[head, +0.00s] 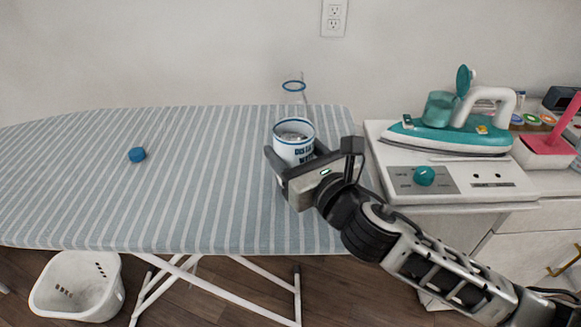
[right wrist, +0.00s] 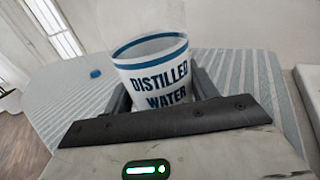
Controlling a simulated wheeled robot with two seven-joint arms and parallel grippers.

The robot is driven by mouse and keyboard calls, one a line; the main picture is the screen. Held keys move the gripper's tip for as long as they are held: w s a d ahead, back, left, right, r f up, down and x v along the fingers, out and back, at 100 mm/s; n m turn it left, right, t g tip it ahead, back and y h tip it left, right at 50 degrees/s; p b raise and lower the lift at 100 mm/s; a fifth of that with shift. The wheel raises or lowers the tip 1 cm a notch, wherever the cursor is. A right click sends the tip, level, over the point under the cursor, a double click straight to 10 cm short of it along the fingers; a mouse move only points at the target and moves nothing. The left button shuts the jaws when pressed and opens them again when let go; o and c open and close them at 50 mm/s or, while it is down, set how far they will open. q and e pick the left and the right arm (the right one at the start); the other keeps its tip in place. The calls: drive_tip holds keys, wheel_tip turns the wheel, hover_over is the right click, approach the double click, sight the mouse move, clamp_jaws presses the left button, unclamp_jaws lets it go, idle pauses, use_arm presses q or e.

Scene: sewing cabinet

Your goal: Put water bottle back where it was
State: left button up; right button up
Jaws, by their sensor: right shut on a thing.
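The water bottle (head: 293,142) is white with blue bands and stands over the right part of the striped ironing board. My right gripper (head: 293,160) is shut on it, with a finger on each side. In the right wrist view the bottle (right wrist: 155,75) reads "DISTILLED WATER" and its top looks open. I cannot tell whether its base touches the board. A small blue cap (head: 137,154) lies on the board to the left, apart from the bottle. My left gripper is not in view.
The ironing board (head: 200,210) is otherwise mostly clear. At right, a white station (head: 450,185) with a teal knob carries a teal and white iron (head: 450,135). A pink-handled item (head: 547,148) and spools sit beyond it. A white basket (head: 80,285) stands on the floor.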

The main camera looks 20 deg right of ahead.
drive_tip(key=shift+s+f+b, duration=0.1)
drive_tip(key=shift+f+b, duration=0.45)
drive_tip(key=shift+f, duration=0.35)
drive_tip(key=shift+r, duration=0.1)
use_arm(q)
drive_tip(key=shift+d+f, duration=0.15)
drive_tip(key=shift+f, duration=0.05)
use_arm(e)
drive_tip(key=o, duration=1.2)
drive_tip(key=shift+f, duration=0.2)
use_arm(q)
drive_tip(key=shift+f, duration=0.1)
